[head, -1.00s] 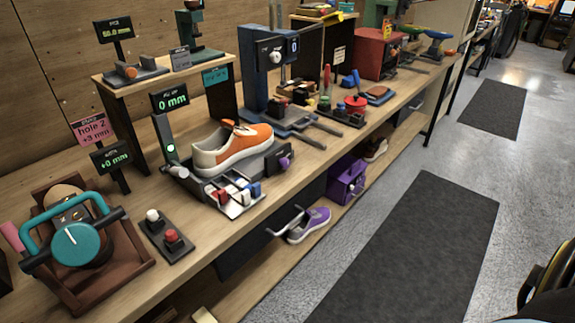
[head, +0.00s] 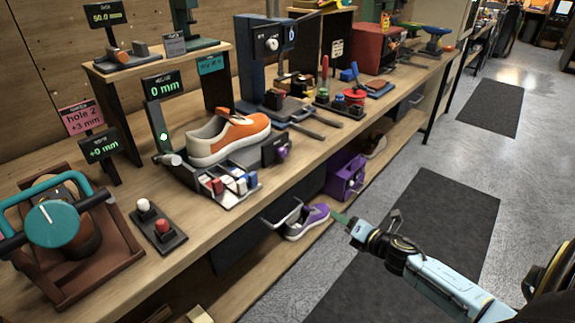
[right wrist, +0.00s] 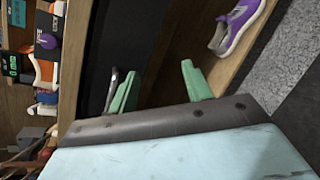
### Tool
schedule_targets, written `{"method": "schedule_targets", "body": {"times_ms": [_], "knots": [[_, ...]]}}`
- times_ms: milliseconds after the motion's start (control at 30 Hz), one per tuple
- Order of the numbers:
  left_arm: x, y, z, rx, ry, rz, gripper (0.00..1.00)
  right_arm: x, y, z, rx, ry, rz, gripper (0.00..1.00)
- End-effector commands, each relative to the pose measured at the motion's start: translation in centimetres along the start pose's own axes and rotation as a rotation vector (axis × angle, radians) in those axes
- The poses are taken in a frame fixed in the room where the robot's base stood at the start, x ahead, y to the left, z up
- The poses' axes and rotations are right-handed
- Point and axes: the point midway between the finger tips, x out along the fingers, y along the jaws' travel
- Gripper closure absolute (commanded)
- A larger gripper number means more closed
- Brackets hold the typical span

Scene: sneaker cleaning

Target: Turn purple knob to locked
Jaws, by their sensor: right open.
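The purple knob (head: 282,152) sits on the dark box at the right end of the shoe stand on the bench. It also shows in the right wrist view (right wrist: 47,41), at the upper left. An orange and white sneaker (head: 228,140) rests on that stand. My right gripper (head: 344,219) is in front of the bench, below and to the right of the knob and apart from it. Its green fingers (right wrist: 160,88) are spread and empty in the right wrist view. My left gripper is out of view.
The bench's front edge and a drawer handle (head: 283,217) lie near my right gripper. The floor right of the bench is open.

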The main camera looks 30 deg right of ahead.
Motion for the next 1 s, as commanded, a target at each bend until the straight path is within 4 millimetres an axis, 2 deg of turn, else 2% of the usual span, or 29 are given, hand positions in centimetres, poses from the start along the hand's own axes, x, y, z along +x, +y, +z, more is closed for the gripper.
{"method": "schedule_targets", "body": {"times_ms": [33,100,200,300,433,567,1000], "knots": [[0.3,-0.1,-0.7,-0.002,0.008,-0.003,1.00,0.6,3.3,2.1,-0.188,-0.017,0.096,0.51],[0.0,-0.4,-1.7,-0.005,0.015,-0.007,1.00,0.5,7.6,4.3,-0.429,-0.046,0.202,0.51],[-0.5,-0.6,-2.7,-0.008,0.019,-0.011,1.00,0.0,12.2,6.1,-0.692,-0.089,0.306,0.51],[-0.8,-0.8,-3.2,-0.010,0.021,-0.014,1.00,-0.6,14.9,6.9,-0.846,-0.120,0.362,0.51],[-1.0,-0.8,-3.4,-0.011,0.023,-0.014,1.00,-0.5,16.1,7.2,-0.910,-0.136,0.384,0.51],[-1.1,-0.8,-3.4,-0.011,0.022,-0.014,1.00,0.6,16.6,7.2,-0.908,-0.137,0.384,0.51],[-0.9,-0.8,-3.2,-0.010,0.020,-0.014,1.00,7.0,19.2,6.9,-0.903,-0.137,0.382,0.51]]}}
